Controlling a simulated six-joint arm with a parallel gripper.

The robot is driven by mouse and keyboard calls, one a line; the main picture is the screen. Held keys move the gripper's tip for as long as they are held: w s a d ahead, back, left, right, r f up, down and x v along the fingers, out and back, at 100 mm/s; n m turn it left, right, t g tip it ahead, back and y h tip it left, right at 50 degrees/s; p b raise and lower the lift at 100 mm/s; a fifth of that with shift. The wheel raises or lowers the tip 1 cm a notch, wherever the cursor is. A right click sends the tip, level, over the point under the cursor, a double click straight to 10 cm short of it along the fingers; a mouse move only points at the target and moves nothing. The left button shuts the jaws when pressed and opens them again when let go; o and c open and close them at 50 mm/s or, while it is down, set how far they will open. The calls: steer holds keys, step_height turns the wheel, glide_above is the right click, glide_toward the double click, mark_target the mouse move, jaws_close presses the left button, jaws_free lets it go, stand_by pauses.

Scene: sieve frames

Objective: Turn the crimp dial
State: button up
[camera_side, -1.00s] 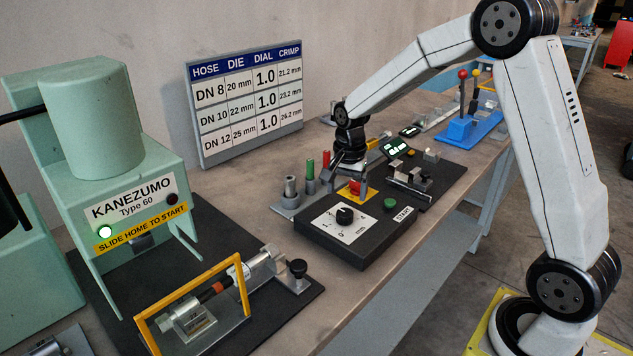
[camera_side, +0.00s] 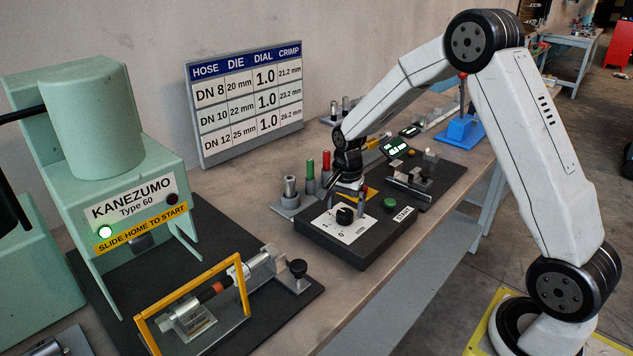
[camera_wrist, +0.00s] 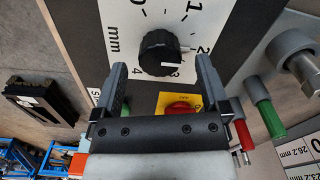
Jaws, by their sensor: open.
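The crimp dial (camera_side: 344,215) is a black ribbed knob on a white scale plate on top of a dark control box. In the wrist view the dial (camera_wrist: 159,53) stands beyond my fingertips, roughly centred between them, with the numbers 0, 1 and 2 and "mm" around it. My gripper (camera_wrist: 160,75) is open and empty. In the side view my gripper (camera_side: 347,190) hangs just above and behind the dial; I cannot tell whether it touches anything. A red button on a yellow plate (camera_wrist: 180,105) shows between the fingers, nearer the palm.
The control box (camera_side: 352,252) also carries a green START button (camera_side: 390,203). Red and green pins (camera_side: 325,162) stand behind it on the left. A wall chart (camera_side: 247,95) lists hose, die, dial and crimp. A green press (camera_side: 130,190) and a yellow-framed fixture (camera_side: 195,300) stand at left.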

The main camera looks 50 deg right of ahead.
steer(key=shift+f, duration=1.1)
steer(key=shift+c, duration=0.2)
steer(key=c, duration=1.2)
steer(key=shift+c, duration=0.2)
steer(key=shift+n, duration=0.4)
steer(key=n, duration=1.1)
